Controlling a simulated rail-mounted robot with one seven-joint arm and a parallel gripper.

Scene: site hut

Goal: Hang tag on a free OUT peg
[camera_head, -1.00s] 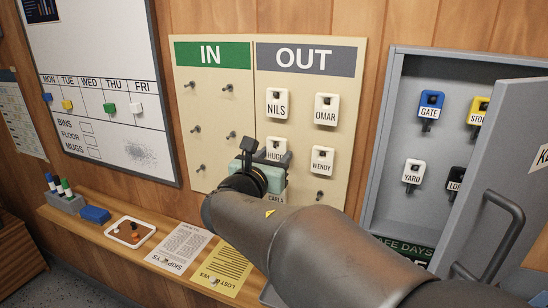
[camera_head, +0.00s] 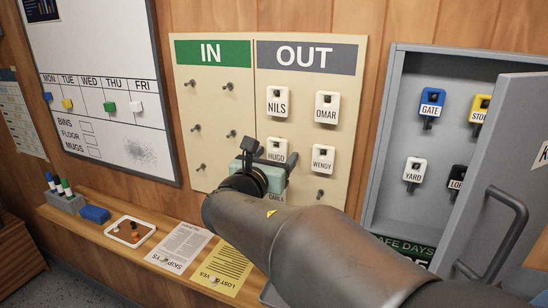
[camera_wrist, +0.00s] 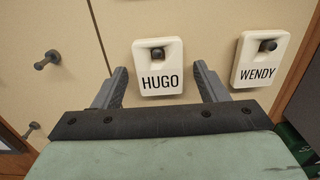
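The white HUGO tag (camera_head: 277,146) hangs on a peg in the left column of the OUT side (camera_head: 340,100). In the wrist view the HUGO tag (camera_wrist: 160,70) sits upright with its peg through the hole. My gripper (camera_wrist: 160,78) is open, one finger on each side of the tag's lower part, with visible gaps. My gripper also shows in the head view (camera_head: 270,154). NILS (camera_head: 277,103), OMAR (camera_head: 326,107) and WENDY (camera_head: 322,159) tags hang nearby. A CARLA tag (camera_head: 276,198) is mostly hidden behind my gripper. A bare OUT peg (camera_head: 320,195) is at lower right.
The IN side (camera_head: 212,110) has several bare pegs. A grey key cabinet (camera_head: 395,140) stands at the right with its door (camera_head: 495,190) open. A shelf (camera_head: 130,262) below holds papers, a tray (camera_head: 131,232) and markers. A whiteboard (camera_head: 110,140) is at the left.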

